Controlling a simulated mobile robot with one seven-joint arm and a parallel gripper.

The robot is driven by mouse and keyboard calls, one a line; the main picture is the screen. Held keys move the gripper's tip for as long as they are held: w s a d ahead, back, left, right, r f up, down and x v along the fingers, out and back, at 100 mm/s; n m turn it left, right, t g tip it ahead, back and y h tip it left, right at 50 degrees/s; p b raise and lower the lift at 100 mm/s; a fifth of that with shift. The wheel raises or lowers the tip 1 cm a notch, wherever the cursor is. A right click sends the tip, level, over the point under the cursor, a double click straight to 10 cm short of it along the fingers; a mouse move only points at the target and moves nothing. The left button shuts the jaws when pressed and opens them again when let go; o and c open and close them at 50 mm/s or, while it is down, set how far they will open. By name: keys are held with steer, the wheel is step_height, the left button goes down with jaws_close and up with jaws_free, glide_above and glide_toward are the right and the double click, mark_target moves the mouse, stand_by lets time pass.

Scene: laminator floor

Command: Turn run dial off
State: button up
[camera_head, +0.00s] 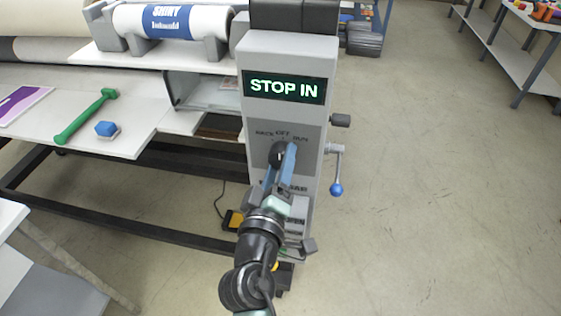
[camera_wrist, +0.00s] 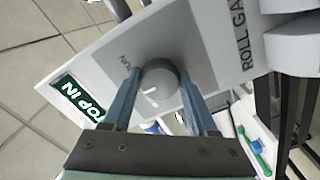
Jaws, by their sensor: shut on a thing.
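The run dial (camera_head: 277,154) is a dark round knob on the grey control panel, under the labels BACK, OFF and RUN. In the wrist view the dial (camera_wrist: 160,82) shows a white pointer mark, and the word RUN is to its left. My gripper (camera_head: 280,160) reaches the panel from below, with its blue fingers on either side of the dial. In the wrist view my gripper (camera_wrist: 160,92) is shut on the knob. Which label the pointer faces is hard to tell. The display (camera_head: 284,87) above reads STOP IN in green letters.
A crank with a blue knob (camera_head: 336,189) and a dark knob (camera_head: 340,120) stick out from the panel's right side.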

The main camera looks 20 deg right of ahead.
steer(key=o, duration=1.4)
steer(key=shift+b+v, duration=2)
steer(key=shift+v, duration=4.5)
